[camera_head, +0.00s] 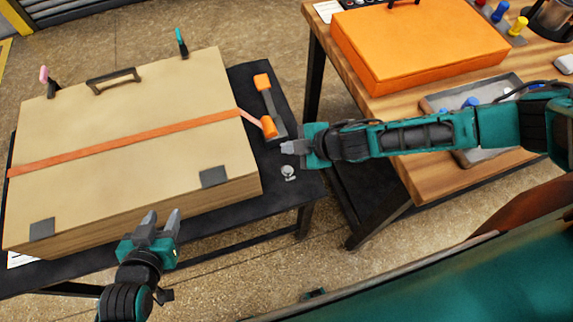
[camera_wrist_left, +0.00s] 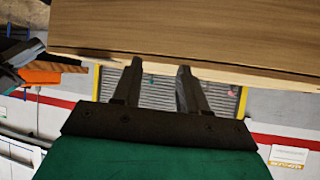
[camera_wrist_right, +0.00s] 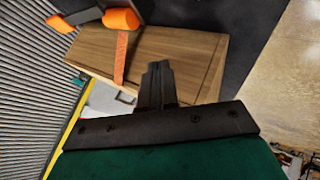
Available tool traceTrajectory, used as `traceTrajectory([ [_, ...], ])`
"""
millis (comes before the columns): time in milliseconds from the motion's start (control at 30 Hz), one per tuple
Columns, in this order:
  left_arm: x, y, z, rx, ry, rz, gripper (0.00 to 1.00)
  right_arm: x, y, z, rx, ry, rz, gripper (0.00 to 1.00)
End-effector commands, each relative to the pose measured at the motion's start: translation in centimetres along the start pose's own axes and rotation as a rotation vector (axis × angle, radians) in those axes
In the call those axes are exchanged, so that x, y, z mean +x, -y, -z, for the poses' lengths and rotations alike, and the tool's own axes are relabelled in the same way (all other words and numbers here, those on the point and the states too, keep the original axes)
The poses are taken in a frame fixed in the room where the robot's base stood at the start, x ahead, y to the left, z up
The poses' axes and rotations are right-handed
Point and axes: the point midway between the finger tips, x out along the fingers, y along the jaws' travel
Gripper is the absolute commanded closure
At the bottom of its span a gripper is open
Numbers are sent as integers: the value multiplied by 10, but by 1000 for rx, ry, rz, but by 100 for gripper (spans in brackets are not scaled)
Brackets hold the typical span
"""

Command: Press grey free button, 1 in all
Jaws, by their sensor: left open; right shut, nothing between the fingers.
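A small round grey button (camera_head: 288,171) sits on the black table top (camera_head: 314,186), right of the wooden case, near the table's right edge. My right gripper (camera_head: 284,147) is shut and empty; in the head view its tips appear just above the button in the picture, apart from it. In the right wrist view the shut fingers (camera_wrist_right: 157,72) point toward the wooden case, and I cannot make out the button. My left gripper (camera_head: 163,218) is open and empty in front of the case's near side; its spread fingers also show in the left wrist view (camera_wrist_left: 157,72).
The wooden case (camera_head: 110,110) has an orange strap (camera_head: 130,140) across it. An orange-ended lever (camera_head: 264,100) lies beside it, close to my right gripper. A wooden table (camera_head: 440,180) with an orange case (camera_head: 415,40) and a grey tray (camera_head: 430,104) stands at right.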

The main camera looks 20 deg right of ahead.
Motion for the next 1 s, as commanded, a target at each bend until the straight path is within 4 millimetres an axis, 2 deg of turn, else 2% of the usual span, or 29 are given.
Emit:
traceTrajectory([
  [167,-1,0,-2,-1,5,-1,57,4,3,-2,0,-1,0,100],
  [333,0,-1,-3,-1,5,-1,57,17,13,-12,2,0,1,100],
  [467,7,-1,-13,-1,4,-1,57,33,25,-23,1,0,1,100],
  [500,13,-1,-21,-1,3,-1,57,38,28,-27,-1,-2,0,100],
  [633,23,-1,-35,-1,3,-1,57,48,35,-34,0,-1,-1,100],
  [1000,33,-1,-42,1,-3,0,57,62,45,-44,0,-2,0,100],
])
